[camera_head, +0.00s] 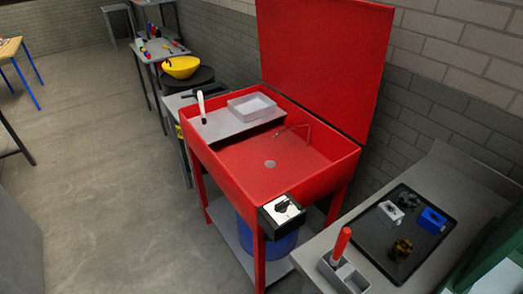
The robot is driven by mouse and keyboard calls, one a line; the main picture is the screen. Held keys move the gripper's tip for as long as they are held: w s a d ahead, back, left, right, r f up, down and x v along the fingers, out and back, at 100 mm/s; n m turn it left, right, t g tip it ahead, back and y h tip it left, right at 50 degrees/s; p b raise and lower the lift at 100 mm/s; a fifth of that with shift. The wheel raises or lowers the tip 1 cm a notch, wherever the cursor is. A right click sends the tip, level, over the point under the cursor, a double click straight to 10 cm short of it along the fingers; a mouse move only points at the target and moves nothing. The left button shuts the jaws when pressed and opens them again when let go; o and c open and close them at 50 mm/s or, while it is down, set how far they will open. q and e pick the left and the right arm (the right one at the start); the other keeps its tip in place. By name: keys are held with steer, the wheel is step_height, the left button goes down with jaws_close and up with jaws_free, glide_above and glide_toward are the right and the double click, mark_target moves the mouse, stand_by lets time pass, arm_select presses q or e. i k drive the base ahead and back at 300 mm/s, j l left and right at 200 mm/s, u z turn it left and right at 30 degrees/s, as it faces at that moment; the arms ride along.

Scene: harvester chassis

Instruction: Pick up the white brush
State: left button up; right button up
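The white brush (201,104) stands upright on the grey shelf (228,126) at the left end of the red wash basin (290,165). Its white handle points up, and its dark lower end is at the shelf. It is small in the view, so its bristles cannot be made out. Nothing is holding it. Neither of my grippers shows in the head view.
A grey tray (252,106) sits right of the brush, and the raised red lid (325,60) stands behind. A black box (283,214) is on the basin's front. A bench (450,185) with a dark mat is at right. Open floor (100,190) lies left.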

mark_target(199, 93)
steer(key=i+j, duration=0.2)
steer(key=j, duration=0.15)
steer(key=i+j+z, duration=0.15)
steer(key=i+j, duration=0.25)
steer(key=j, duration=0.25)
steer(key=i+j+z, duration=0.15)
steer(key=j, duration=0.2)
steer(key=i+j, duration=0.2)
steer(key=j, duration=0.15)
steer(key=i+z, duration=0.05)
